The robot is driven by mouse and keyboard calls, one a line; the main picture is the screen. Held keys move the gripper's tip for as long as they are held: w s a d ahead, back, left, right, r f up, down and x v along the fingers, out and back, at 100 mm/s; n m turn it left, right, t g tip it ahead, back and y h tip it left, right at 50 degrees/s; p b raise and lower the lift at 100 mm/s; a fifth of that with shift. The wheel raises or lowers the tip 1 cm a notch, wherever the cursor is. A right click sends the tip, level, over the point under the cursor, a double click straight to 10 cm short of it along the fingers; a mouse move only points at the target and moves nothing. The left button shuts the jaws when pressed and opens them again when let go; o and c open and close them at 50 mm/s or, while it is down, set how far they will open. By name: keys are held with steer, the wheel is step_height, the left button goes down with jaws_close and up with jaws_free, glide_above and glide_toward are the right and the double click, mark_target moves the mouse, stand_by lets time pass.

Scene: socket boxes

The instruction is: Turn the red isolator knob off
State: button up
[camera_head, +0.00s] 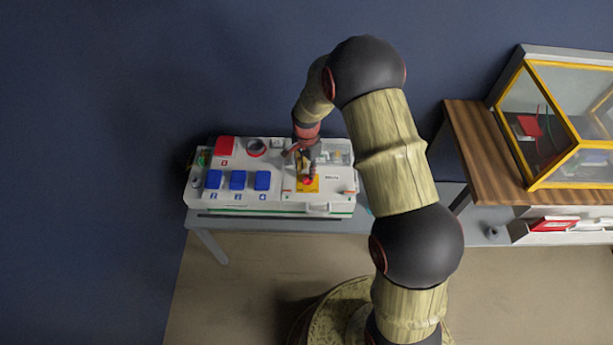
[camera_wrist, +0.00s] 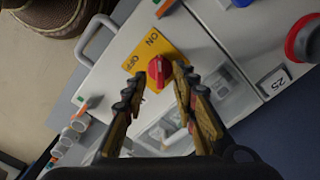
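The red isolator knob (camera_wrist: 158,70) sits on a yellow plate (camera_wrist: 139,51) marked ON and OFF in the wrist view. In the head view the knob (camera_head: 308,181) is on the right part of the white socket box (camera_head: 335,206). My gripper (camera_wrist: 158,85) is open, with its two fingers apart. The right finger's tip is close beside the knob; the left fingertip is farther off, over the plate's edge. I cannot tell whether either finger touches the knob. In the head view my gripper (camera_head: 307,165) is just above the knob and partly hides it.
Blue covers (camera_head: 237,180) and a red square cover (camera_head: 224,146) are on the box's left part. A round red-rimmed socket (camera_head: 256,147) is behind them. A handle (camera_wrist: 95,38) projects from the box's front. A wooden table with a yellow-framed case (camera_head: 560,125) stands to the right.

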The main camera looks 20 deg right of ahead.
mark_target(307, 177)
steer(key=shift+f+b, duration=0.35)
steer(key=shift+f, duration=1.25)
steer(key=shift+c, duration=1.3)
steer(key=c, duration=0.4)
jaws_close()
